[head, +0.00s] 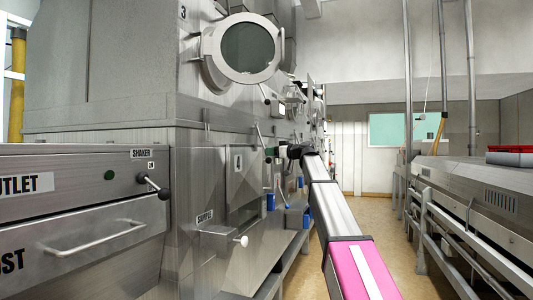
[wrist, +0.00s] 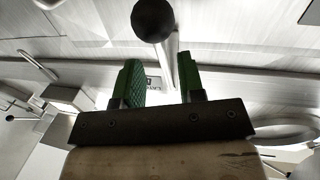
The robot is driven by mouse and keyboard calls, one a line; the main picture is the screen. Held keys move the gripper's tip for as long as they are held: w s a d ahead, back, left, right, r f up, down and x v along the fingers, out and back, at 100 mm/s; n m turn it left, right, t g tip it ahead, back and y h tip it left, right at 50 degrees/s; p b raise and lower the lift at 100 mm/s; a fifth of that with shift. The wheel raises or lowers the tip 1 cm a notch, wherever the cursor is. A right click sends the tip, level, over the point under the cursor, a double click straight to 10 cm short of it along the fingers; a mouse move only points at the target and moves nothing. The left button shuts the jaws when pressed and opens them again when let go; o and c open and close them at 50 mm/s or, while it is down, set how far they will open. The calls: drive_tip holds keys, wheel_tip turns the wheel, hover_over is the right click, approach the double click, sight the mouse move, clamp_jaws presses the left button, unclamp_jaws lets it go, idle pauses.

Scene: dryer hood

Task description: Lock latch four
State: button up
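In the wrist view a black ball knob (wrist: 152,20) on a pale metal rod (wrist: 171,62) appears just past my fingertips. The rod lines up with the gap between the fingers, nearer the right one; I cannot tell whether it is between them or beyond. My gripper (wrist: 158,62) has two green fingers, open and apart, with nothing clamped. In the head view the panel marked 4 (head: 238,162) is on the steel housing. My gripper (head: 271,152) is beside that panel, close to a thin upright lever (head: 259,136). Its contact with the lever is too small to tell.
A steel handle with a white knob (head: 242,241) juts out below the panel. A drawer with a bar handle (head: 95,238) and a black-knobbed shaker lever (head: 155,187) are at left. Blue parts (head: 271,202) sit lower on the housing. The aisle floor (head: 375,215) is clear.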

drive_tip(key=v, duration=0.7)
drive_tip(key=shift+d+f, duration=0.15)
drive_tip(key=s+d+f+m+g+h, duration=0.1)
drive_tip(key=s+f+m+h, duration=0.2)
drive_tip(key=f, duration=1.2)
drive_tip(key=s+f+m+g+h, duration=0.15)
drive_tip(key=s+f, duration=0.25)
drive_tip(key=f, duration=1)
drive_tip(key=s+d+f+m+g+h, duration=0.1)
drive_tip(key=s+f+m+h, duration=0.25)
drive_tip(key=f, duration=1.15)
drive_tip(key=s+d+f+m+g+h, duration=0.2)
drive_tip(key=s+d+f+h, duration=0.1)
drive_tip(key=s+f, duration=1.1)
drive_tip(key=s+d+f+m+g+h, duration=0.2)
drive_tip(key=s+d+f+g+h, duration=0.1)
drive_tip(key=s+f, duration=1.1)
drive_tip(key=shift+s+d+f+m+g+h, duration=0.4)
drive_tip(key=shift+d+h, duration=0.3)
drive_tip(key=shift+d, duration=0.35)
drive_tip(key=shift+s+r, duration=0.1)
